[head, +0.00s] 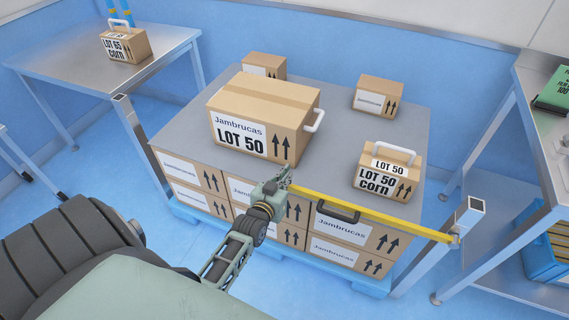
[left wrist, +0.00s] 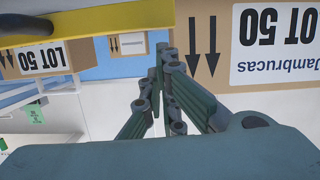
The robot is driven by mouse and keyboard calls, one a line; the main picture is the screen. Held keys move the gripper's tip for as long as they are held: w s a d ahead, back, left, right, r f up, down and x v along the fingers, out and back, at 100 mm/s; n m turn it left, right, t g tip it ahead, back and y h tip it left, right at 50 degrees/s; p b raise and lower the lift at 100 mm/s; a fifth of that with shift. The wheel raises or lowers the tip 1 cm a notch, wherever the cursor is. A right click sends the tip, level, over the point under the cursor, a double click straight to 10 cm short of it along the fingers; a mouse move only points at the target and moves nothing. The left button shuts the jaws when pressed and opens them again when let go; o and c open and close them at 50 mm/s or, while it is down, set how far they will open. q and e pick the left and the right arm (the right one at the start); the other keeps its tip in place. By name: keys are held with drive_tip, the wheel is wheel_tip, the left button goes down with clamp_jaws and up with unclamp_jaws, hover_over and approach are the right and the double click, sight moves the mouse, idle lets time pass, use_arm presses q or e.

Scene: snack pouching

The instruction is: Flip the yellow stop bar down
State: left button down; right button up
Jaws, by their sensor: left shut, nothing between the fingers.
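The yellow stop bar (head: 390,222) runs from a metal post (head: 466,215) at the right toward my left gripper, in front of the stacked boxes. A black handle (head: 338,212) is on it. The bar also shows in the left wrist view (left wrist: 80,20) at the upper left. My left gripper (head: 286,178) is shut and empty, near the visible left end of the bar; I cannot tell whether they touch. Its closed fingertips (left wrist: 161,52) show in the left wrist view, apart from the bar there. My right gripper is not in view.
A pallet stack of cartons carries a grey sheet (head: 335,145) with a large LOT 50 box (head: 262,115) and smaller boxes on top. Another post (head: 128,118) stands at the left. Steel tables (head: 65,60) flank the stack at the back left and the right (head: 530,70).

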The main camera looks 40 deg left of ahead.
use_arm(q)
drive_tip(key=r+v, duration=0.2)
drive_tip(key=v, duration=0.9)
drive_tip(key=shift+a, duration=0.25)
